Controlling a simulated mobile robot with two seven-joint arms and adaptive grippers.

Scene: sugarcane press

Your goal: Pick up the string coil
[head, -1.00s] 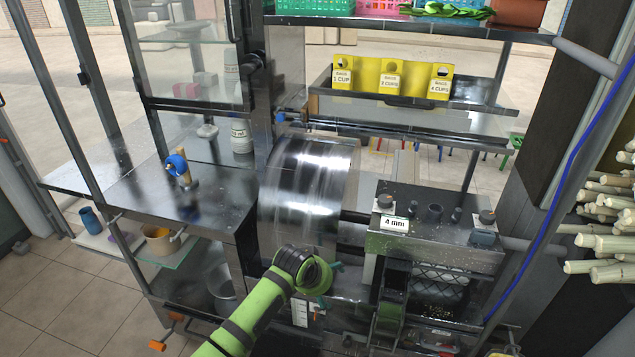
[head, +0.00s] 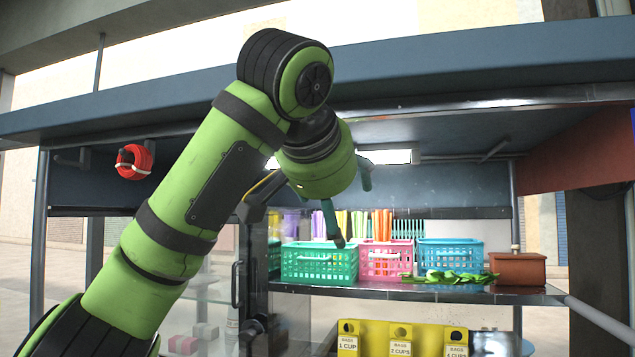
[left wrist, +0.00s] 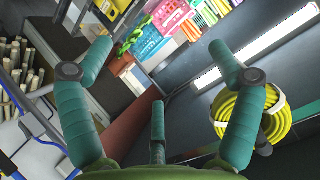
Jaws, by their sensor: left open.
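A red coil with a white band (head: 134,161) hangs below the overhead canopy at the far left of the head view. A yellow coil with a white band (left wrist: 226,108) hangs against a dark panel at the right of the left wrist view. I cannot tell which of them is the string coil. My left gripper (head: 350,215) is raised under the canopy, right of the red coil and apart from it. In the left wrist view its fingers (left wrist: 160,75) are spread and empty, with the yellow coil behind the right finger. My right gripper is not in view.
Behind the gripper, a shelf (head: 400,291) holds a green basket (head: 318,264), a pink basket (head: 386,261), a blue basket (head: 450,254) and a brown box (head: 517,268). Yellow bag holders (head: 400,340) sit below.

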